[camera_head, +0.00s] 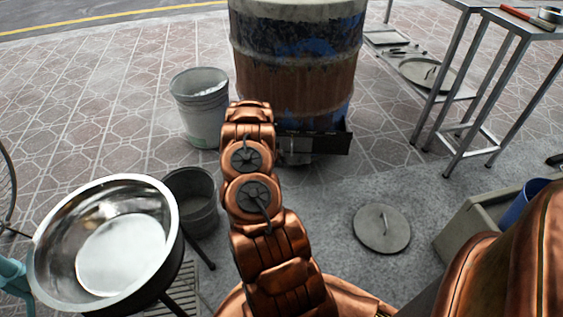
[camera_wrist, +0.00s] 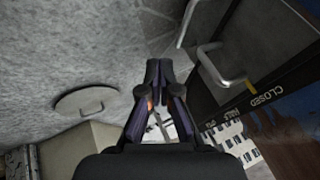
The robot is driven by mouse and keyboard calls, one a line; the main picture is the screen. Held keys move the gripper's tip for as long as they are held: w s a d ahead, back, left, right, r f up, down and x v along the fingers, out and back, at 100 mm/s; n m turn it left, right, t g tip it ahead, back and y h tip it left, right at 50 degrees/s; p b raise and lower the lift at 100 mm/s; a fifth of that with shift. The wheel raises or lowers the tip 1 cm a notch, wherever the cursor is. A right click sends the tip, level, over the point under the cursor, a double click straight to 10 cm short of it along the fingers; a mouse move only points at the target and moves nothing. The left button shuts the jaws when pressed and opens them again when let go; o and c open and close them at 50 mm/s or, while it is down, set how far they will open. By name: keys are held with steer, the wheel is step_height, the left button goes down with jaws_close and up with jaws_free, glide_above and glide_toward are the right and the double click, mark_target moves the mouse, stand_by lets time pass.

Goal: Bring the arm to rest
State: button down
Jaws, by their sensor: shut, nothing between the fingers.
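My gripper (camera_wrist: 159,68) shows in the wrist view with its two dark fingers close together, shut and empty. In the head view my copper-coloured arm reaches forward toward the foot of the barrel oven (camera_head: 295,85), and the gripper itself is hidden beyond the arm. The oven is a rusty barrel with flaked blue paint and a dark plate (camera_head: 325,142) low at its front. In the wrist view a bent metal handle (camera_wrist: 212,68) and a dark panel (camera_wrist: 258,80) lettered CLOSED lie right of the fingers. I cannot tell whether the fingers touch anything.
A round lid (camera_head: 382,228) lies on the floor right of my arm. A metal bucket (camera_head: 200,108) and a dark bucket (camera_head: 192,200) stand to its left. A steel bowl (camera_head: 105,245) is at lower left. A metal table (camera_head: 520,25) stands at upper right. A grey crate (camera_head: 470,230) is at right.

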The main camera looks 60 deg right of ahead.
steer(key=shift+w+a+r, duration=0.1)
steer(key=shift+a+r, duration=0.25)
steer(key=shift+r, duration=0.15)
